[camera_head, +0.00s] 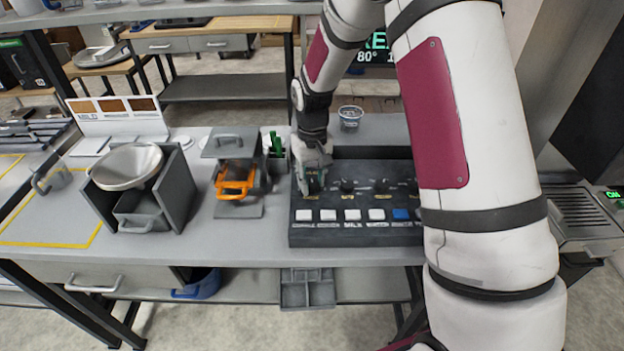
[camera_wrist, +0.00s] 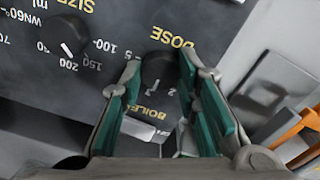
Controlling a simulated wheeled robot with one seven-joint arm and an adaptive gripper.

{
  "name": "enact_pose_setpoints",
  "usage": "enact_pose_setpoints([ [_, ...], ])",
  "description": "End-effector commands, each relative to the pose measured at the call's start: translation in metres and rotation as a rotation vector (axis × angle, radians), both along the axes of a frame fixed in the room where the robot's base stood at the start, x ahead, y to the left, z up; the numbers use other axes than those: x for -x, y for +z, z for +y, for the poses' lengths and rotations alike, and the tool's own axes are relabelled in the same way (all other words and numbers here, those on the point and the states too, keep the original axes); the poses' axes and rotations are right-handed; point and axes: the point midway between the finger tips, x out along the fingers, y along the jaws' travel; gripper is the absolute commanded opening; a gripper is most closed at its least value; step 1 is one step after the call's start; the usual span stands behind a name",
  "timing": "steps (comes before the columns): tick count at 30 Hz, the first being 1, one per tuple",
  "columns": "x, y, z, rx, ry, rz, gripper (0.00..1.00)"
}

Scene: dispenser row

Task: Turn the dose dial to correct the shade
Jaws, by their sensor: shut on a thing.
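The dose dial (camera_wrist: 158,70) is a dark round knob under the printed word DOSE in the wrist view, with a pale pointer mark and small numbers around it. My gripper (camera_wrist: 160,75) has its two teal-padded fingers on either side of the dial, shut on it. In the head view my gripper (camera_head: 313,183) is at the left end of the dark control panel (camera_head: 300,235) and hides the dial there. A white stand with several brown shade samples (camera_head: 115,106) is at the back left.
A size dial (camera_wrist: 66,34) sits beside the dose dial. A row of buttons, one blue (camera_head: 401,214), runs along the panel's front. An orange-handled device (camera_head: 236,184) and a metal bowl on a grey stand (camera_head: 128,166) are to the left. A clear cup (camera_head: 350,116) stands behind.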

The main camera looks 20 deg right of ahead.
Motion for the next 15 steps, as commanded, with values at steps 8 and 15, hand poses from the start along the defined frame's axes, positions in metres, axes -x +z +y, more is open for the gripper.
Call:
enact_pose_setpoints([
  [8, -0.0001, 0.0000, 0.0001, 0.000, 0.050, 0.000, 0.01],
  [15, -0.0002, -0.0001, 0.0000, -0.001, 0.199, 0.000, 0.01],
])
